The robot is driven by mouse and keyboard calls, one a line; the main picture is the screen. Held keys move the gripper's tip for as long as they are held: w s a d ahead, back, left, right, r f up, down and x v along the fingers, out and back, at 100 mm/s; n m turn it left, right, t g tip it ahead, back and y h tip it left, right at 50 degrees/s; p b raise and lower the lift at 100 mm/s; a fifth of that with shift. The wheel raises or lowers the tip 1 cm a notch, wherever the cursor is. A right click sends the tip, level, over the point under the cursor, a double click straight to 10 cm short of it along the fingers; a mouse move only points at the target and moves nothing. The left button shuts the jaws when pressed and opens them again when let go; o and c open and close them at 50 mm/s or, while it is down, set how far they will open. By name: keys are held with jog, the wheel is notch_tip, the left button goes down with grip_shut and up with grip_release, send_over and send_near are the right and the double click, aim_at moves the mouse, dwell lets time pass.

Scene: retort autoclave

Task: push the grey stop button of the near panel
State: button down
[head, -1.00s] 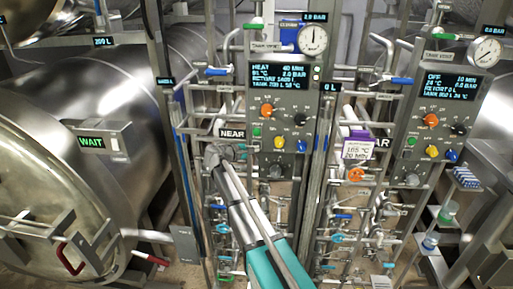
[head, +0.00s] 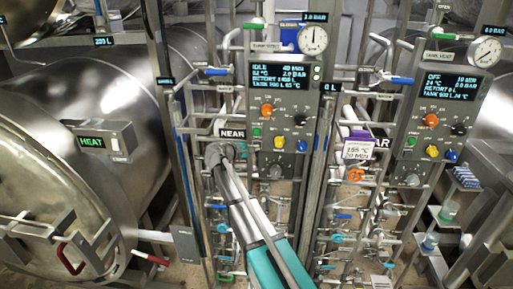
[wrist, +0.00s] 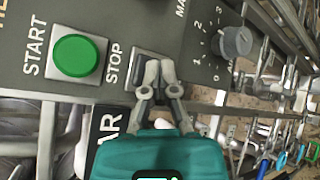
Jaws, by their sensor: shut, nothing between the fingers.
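The near panel (head: 287,72) is upright in the middle of the head view, and its display reads IDLE, 40 MIN. In the wrist view its face (wrist: 110,22) fills the upper left. The grey stop button (wrist: 138,68) sits in a pale square frame beside the STOP lettering, partly hidden by my gripper. The green start button (wrist: 76,56) is to its left. My gripper (wrist: 160,66) is shut and empty, its tips over the right part of the stop button. I cannot tell whether they touch it. In the head view, the fingers are hard to make out.
A grey knob (wrist: 234,42) is right of the gripper. Pipes and valves (wrist: 270,110) crowd below the panel. The far panel (head: 444,100) stands to the right. A purple-topped tag (head: 357,146) hangs between the panels. A large steel vessel (head: 95,80) is at left.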

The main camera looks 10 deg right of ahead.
jog(key=shift+s+a, duration=0.2)
jog(key=shift+s, duration=0.3)
jog(key=shift+s+a, duration=0.15)
jog(key=shift+s, duration=0.35)
jog(key=shift+s+a, duration=0.25)
jog(key=shift+s, duration=0.55)
jog(key=shift+s+a, duration=0.3)
jog(key=shift+s, duration=0.5)
jog(key=shift+s+a, duration=0.25)
jog(key=shift+s, duration=0.55)
jog(key=s+d+f+m+g+y+b, duration=0.3)
jog(key=s+f, duration=0.4)
jog(key=f, duration=0.1)
jog(key=s+d+f+m+g+y+b, duration=0.2)
jog(key=s+f+m+y, duration=0.15)
jog(key=s+f, duration=0.35)
jog(key=s+a+f+m+g+y+b, duration=0.1)
jog(key=s+a+f+m+y+b, duration=0.1)
jog(key=s, duration=0.4)
jog(key=s+a+f+m+g+y+b, duration=0.1)
jog(key=s+f+m+y+b, duration=0.1)
jog(key=s+f+y, duration=0.3)
jog(key=shift+s+a+f+m, duration=0.35)
jog(key=shift+s+f+m, duration=0.45)
jog(key=shift+s, duration=0.3)
